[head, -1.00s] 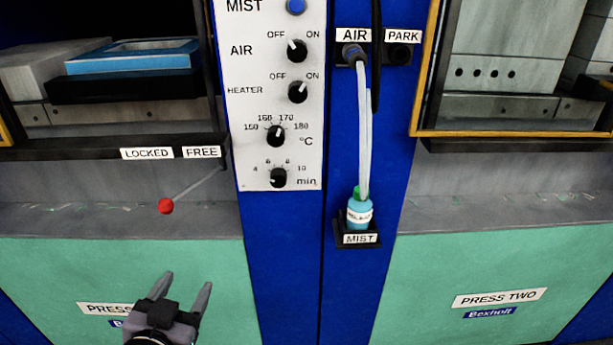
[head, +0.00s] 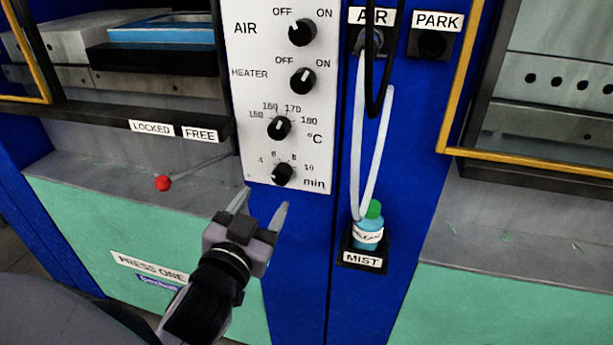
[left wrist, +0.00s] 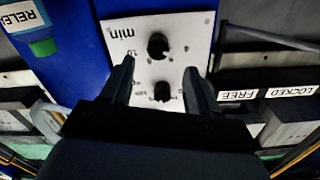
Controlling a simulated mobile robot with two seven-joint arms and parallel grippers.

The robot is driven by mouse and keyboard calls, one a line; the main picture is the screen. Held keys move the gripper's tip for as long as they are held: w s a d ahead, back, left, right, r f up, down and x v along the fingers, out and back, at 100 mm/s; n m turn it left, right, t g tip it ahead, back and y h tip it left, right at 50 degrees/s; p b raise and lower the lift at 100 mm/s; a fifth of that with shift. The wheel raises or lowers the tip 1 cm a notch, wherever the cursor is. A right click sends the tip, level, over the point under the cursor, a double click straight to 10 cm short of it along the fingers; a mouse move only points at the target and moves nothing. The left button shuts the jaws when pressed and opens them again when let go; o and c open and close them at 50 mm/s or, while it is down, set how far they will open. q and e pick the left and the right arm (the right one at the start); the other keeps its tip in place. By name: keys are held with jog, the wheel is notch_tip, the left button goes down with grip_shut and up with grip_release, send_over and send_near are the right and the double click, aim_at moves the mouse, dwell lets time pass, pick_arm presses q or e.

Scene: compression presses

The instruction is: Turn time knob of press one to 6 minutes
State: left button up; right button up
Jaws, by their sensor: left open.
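The time knob (head: 282,174) is the black knob above "min" at the bottom of the white control panel (head: 250,108). Its scale runs from 4 to 10; its pointer is too small to read surely. My left gripper (head: 260,205) is open and empty, just below the knob in the head view, apart from it. In the left wrist view the panel is upside down. There the time knob (left wrist: 158,46) shows beyond and between the two open fingers (left wrist: 158,68). My right gripper is not in view.
The temperature knob (head: 279,128) sits just above the time knob, with the heater knob (head: 303,81) and air knob (head: 302,32) higher. A red-tipped lever (head: 163,183) sticks out at left. A mist bottle (head: 369,229) with hoses stands right of the panel.

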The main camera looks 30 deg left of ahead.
aim_at(280, 178)
pick_arm(q)
jog(key=shift+p+x, duration=0.6)
jog(key=shift+x, duration=3.1)
jog(key=shift+d+r, duration=0.2)
jog(key=c, duration=1)
